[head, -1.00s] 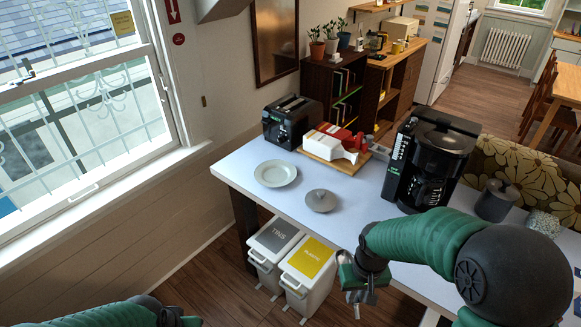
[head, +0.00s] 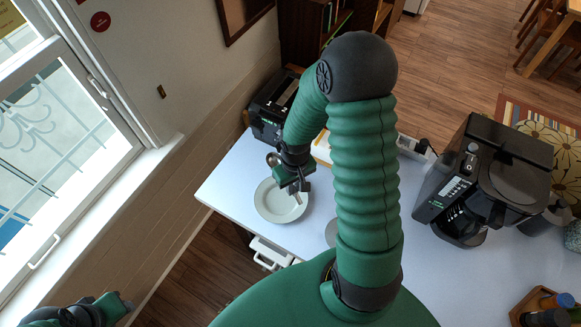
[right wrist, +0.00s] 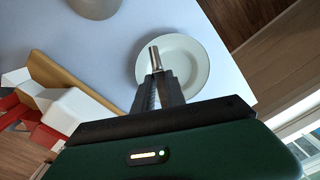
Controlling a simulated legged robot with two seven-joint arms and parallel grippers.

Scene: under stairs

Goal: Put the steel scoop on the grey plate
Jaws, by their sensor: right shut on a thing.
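The grey plate (head: 268,211) lies on the white-blue counter, partly covered by my right gripper (head: 298,187). It also shows in the right wrist view (right wrist: 196,70), beyond the fingertips. My right gripper is shut on the steel scoop (head: 273,159); the scoop's round end shows at the gripper's left in the head view. Its metal handle end sticks out past the fingers in the right wrist view (right wrist: 154,55), over the plate's rim. I cannot tell whether it touches the plate. My left gripper (head: 121,304) is low at the left, away from the counter; its jaws are unclear.
A black toaster (head: 266,112) stands behind the plate. A grey lid (head: 331,233) is partly hidden by my right arm. A black coffee machine (head: 490,180) stands to the right. A red and white object (right wrist: 70,112) on a wooden board lies near the gripper.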

